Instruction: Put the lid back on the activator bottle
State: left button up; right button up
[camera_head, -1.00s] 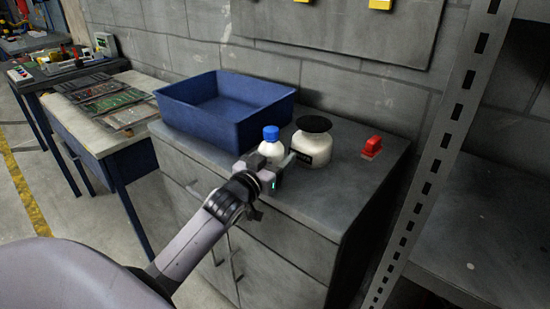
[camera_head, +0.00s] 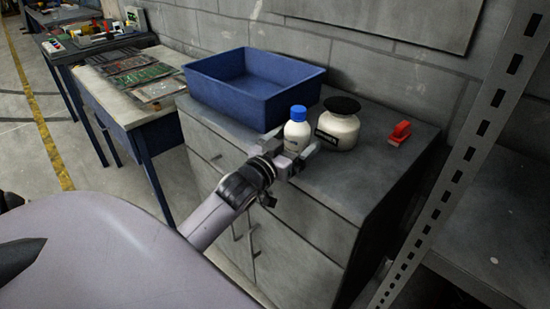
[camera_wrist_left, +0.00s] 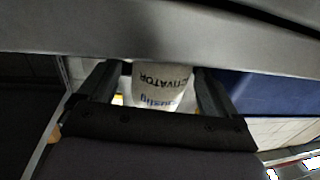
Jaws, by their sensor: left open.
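The activator bottle (camera_head: 296,133) is white and stands upright on the grey cabinet top. A blue lid (camera_head: 298,113) sits on its top. My left gripper (camera_head: 296,152) is open, low at the bottle's near side. In the left wrist view the bottle (camera_wrist_left: 160,84), with its "ACTIVATOR" label, shows between the two dark fingers of my left gripper (camera_wrist_left: 158,76), with small gaps beside it. The lid does not show in that view. My right gripper is not in view.
A squat white jar (camera_head: 338,125) with a black top stands close right of the bottle. A blue bin (camera_head: 235,108) is behind and left. A red object (camera_head: 399,132) lies farther right. A metal shelf post (camera_head: 470,150) rises at the right. The cabinet top's front right is clear.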

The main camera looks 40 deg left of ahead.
pick_arm(q)
jog(key=s, duration=0.8)
jog(key=shift+s+d, duration=0.3)
jog(key=shift+s, duration=0.1)
jog(key=s+d+f+m+g+h, duration=0.1)
jog(key=s+d+f+g, duration=0.2)
jog(key=s+d+f, duration=0.4)
jog(key=s+d+f+m+g+h, duration=0.2)
jog(key=s+d+f+g, duration=0.2)
jog(key=f, duration=1.4)
jog(key=s+d, duration=0.3)
jog(key=shift+s+f+g, duration=0.2)
jog(key=shift+f+g, duration=0.1)
jog(key=shift+f, duration=0.1)
notch_tip(320, 180, up, 3)
jog(key=shift+f+p, duration=0.15)
jog(key=shift+p, duration=0.95)
